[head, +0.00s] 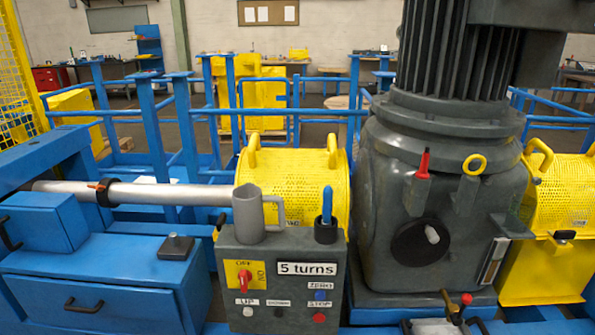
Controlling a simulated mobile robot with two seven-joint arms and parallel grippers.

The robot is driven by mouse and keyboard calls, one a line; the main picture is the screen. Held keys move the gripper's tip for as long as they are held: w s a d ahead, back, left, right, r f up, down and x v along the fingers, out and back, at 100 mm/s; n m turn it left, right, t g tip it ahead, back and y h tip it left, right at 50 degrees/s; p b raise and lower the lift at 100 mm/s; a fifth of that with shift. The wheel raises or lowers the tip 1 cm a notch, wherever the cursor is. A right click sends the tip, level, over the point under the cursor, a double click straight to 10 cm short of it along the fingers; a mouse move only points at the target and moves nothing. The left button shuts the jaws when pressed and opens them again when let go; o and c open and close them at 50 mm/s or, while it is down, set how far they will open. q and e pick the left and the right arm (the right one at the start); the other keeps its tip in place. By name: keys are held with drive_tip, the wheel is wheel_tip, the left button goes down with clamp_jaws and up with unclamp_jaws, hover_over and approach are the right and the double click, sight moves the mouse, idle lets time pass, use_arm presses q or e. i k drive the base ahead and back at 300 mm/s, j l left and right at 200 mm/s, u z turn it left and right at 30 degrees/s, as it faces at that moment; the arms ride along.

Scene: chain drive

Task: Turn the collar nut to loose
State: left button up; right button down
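A dark ring-shaped collar (104,193) with an orange-brown tab sits around the pale horizontal shaft (165,194) at the left. It is the only thing here that looks like a collar nut, but I cannot be sure that it is one. I cannot tell whether it is tight or loose. The shaft runs from the blue frame at the left toward the yellow perforated guard (305,170), and its right end is hidden behind the grey mug. Neither of my grippers is in view.
A grey control box (282,285) with a red switch, buttons and a "5 turns" label stands front centre. A grey mug (248,215) and a blue-handled tool in a holder (326,230) are on it. A large grey gearbox (440,200) fills the right. Blue rails stand behind.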

sight(99, 188)
drive_tip(key=i+j+z, duration=0.15)
drive_tip(key=j+z, duration=0.2)
drive_tip(key=j, duration=0.65)
drive_tip(key=j+z, duration=0.4)
drive_tip(key=j, duration=0.6)
drive_tip(key=j+z, duration=0.35)
drive_tip(key=j, duration=0.65)
